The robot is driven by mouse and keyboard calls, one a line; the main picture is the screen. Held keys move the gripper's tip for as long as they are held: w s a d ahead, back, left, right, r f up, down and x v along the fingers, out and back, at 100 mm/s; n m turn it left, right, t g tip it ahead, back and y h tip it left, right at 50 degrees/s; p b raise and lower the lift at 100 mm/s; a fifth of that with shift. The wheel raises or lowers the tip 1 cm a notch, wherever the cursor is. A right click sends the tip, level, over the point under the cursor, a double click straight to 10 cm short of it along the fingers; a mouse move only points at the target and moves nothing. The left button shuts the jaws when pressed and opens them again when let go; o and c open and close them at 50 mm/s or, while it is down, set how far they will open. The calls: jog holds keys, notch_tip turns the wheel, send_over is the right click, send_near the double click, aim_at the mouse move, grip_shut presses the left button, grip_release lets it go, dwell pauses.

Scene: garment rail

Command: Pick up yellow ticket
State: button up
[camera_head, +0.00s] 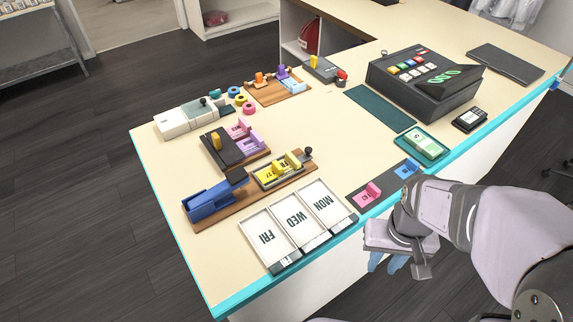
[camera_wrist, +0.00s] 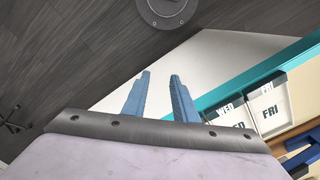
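A yellow ticket-like piece (camera_head: 279,170) with dark lettering and raised upright parts lies on a wooden board at the middle of the counter. Smaller yellow pieces stand on a dark block (camera_head: 217,141) to its left and on a grey block (camera_head: 313,61) at the back; I cannot tell whether these are tickets. My gripper (camera_head: 384,266) hangs off the counter's front edge, right of and below the yellow piece and well apart from it. In the wrist view its two blue fingers (camera_wrist: 160,76) stand apart with nothing between them. No yellow ticket shows there.
A tray with FRI, WED and MON cards (camera_head: 326,236) lies at the front edge. A dark strip with pink and blue pieces (camera_head: 369,194) lies near my gripper. A blue holder (camera_head: 213,199) is left of the yellow piece. A register (camera_head: 418,85) stands at the back right.

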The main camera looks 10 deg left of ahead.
jog(key=w+a+r+n, duration=0.2)
jog(key=w+a+r, duration=0.1)
jog(key=w, duration=0.6)
jog(key=n+t+p, duration=0.1)
jog(key=n+t, duration=0.1)
jog(key=n, duration=0.4)
send_near(294, 159)
jog(key=f, duration=0.1)
jog(key=shift+w+a+f+p, duration=0.1)
jog(key=shift+w+f+p, duration=0.15)
jog(key=shift+f+p, duration=0.7)
jog(key=shift+w+f+p, duration=0.25)
jog(key=shift+f+p, duration=0.05)
jog(key=shift+f, duration=1.15)
jog(key=shift+w+a+f+p, duration=0.1)
jog(key=shift+w+f+p, duration=0.1)
jog(key=shift+f+p, duration=0.75)
jog(key=shift+f+b, duration=0.25)
jog(key=shift+b, duration=0.05)
jog(key=shift+c, duration=0.4)
jog(key=shift+d, duration=0.1)
grip_shut()
